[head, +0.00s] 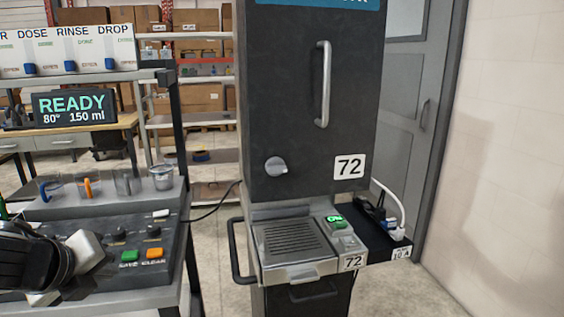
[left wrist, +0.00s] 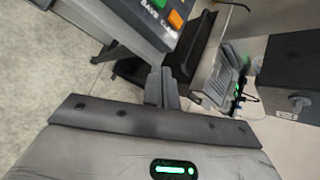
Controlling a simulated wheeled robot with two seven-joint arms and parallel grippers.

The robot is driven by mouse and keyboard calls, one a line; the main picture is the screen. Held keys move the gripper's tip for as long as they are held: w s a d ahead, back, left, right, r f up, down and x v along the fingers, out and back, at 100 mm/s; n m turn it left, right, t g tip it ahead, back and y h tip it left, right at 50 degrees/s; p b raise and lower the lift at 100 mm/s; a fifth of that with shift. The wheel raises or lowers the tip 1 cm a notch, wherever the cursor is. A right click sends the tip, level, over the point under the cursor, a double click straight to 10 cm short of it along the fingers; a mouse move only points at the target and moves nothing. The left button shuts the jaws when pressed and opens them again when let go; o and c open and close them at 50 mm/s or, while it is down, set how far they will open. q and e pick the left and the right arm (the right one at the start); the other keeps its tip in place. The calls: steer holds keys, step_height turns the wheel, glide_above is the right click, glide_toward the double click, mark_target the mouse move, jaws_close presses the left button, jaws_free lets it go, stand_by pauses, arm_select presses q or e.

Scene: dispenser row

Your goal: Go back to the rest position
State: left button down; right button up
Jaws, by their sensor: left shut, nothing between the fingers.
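My left gripper (head: 88,252) comes in at the lower left of the head view. It is over the left part of the control console (head: 150,292). In the left wrist view its fingers (left wrist: 162,88) are together with nothing between them. The console has a green button (head: 130,256) and an orange button (head: 154,253) to the right of the gripper. Whether the gripper touches the console I cannot tell. My right gripper is not in view.
A tall dark machine (head: 300,110) marked 72 stands in the middle, with a grated tray (head: 290,238) and a lit green switch (head: 335,218). Cups (head: 162,178) stand behind the console. A display (head: 74,107) reads READY. Bare floor shows at the lower right.

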arm_select(q)
steer(key=s+a+f+n, duration=0.3)
steer(key=a+f+n, duration=0.3)
steer(key=f+n, duration=0.15)
steer(key=s+d+f+n+h, duration=0.1)
steer(key=s+f+n, duration=0.3)
steer(key=f, duration=0.3)
steer(key=s+d+f+n, duration=0.1)
steer(key=s+f+n, duration=0.2)
steer(key=f, duration=0.3)
steer(key=s+d+f+n, duration=0.2)
steer(key=d+n, duration=0.1)
steer(key=d, duration=0.3)
steer(key=s+d+f+n, duration=0.2)
steer(key=d+f+n, duration=0.1)
steer(key=d, duration=0.3)
steer(key=s+d+f+n+t+h, duration=0.1)
steer(key=s+d+f+n, duration=0.1)
steer(key=d, duration=0.4)
steer(key=f+n, duration=0.1)
steer(key=n, duration=0.1)
steer(key=shift+s+d+f+n, duration=0.2)
steer(key=shift+s+d+n, duration=0.15)
steer(key=shift+s+d, duration=0.05)
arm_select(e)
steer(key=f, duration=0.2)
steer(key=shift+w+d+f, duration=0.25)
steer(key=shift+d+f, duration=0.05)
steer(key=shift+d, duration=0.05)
